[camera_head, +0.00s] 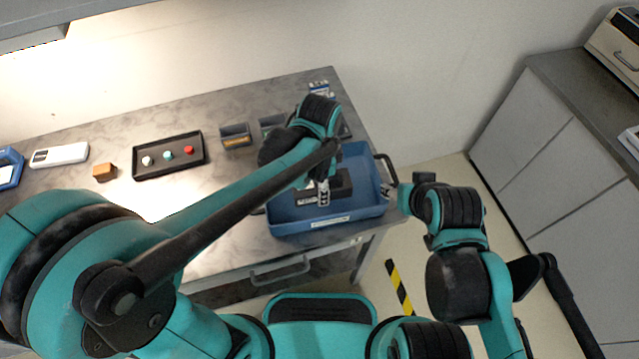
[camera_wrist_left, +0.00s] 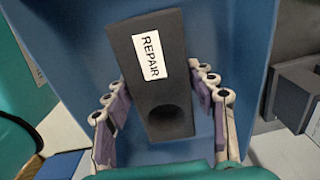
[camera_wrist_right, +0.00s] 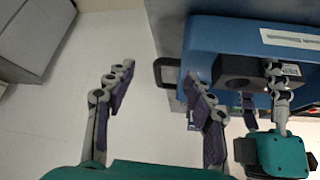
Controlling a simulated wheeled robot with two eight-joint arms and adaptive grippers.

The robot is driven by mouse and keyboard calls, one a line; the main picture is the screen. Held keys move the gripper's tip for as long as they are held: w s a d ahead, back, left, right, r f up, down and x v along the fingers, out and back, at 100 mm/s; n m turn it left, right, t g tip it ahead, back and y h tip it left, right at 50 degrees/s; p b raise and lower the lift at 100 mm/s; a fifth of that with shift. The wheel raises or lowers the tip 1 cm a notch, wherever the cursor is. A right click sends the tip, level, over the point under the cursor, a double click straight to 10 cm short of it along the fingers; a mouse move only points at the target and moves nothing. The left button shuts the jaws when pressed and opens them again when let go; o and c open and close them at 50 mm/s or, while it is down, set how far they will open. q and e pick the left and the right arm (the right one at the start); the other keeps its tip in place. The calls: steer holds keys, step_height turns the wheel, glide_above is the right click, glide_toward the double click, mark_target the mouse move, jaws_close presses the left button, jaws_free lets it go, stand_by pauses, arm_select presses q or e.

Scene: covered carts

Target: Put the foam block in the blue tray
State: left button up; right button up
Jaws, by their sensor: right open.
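A dark grey block with a hole and a white REPAIR label, apparently the foam block (camera_head: 340,182), lies inside the blue tray (camera_head: 330,217). In the left wrist view the block (camera_wrist_left: 160,105) stands between the fingers of my left gripper (camera_wrist_left: 162,80), with narrow gaps visible on both sides. In the head view my left gripper (camera_head: 323,192) reaches down into the tray and partly hides the block. My right gripper (camera_wrist_right: 160,72) is open and empty, just outside the tray's right side by its black handle. The right wrist view also shows the block (camera_wrist_right: 236,68).
The tray stands at the cart top's right end. A black tray (camera_head: 168,157) with three coloured knobs, a brown block (camera_head: 104,172), a white device (camera_head: 60,155) and small dark bins (camera_head: 235,136) sit to its left. Another grey-topped cabinet (camera_head: 560,110) stands at right, across open floor.

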arm_select(q)
steer(key=shift+o, duration=0.6)
steer(key=shift+r, duration=0.3)
step_height(320, 180, up, 12)
steer(key=p, duration=0.5)
steer(key=s+a+n+t, duration=0.2)
steer(key=a+n+t, duration=0.1)
steer(key=a+n, duration=0.4)
steer(key=s+a+n+t, duration=0.3)
steer(key=a+n+t, duration=0.1)
steer(key=a+n, duration=0.4)
steer(key=shift+a+f, duration=0.35)
steer(key=shift+a, duration=0.8)
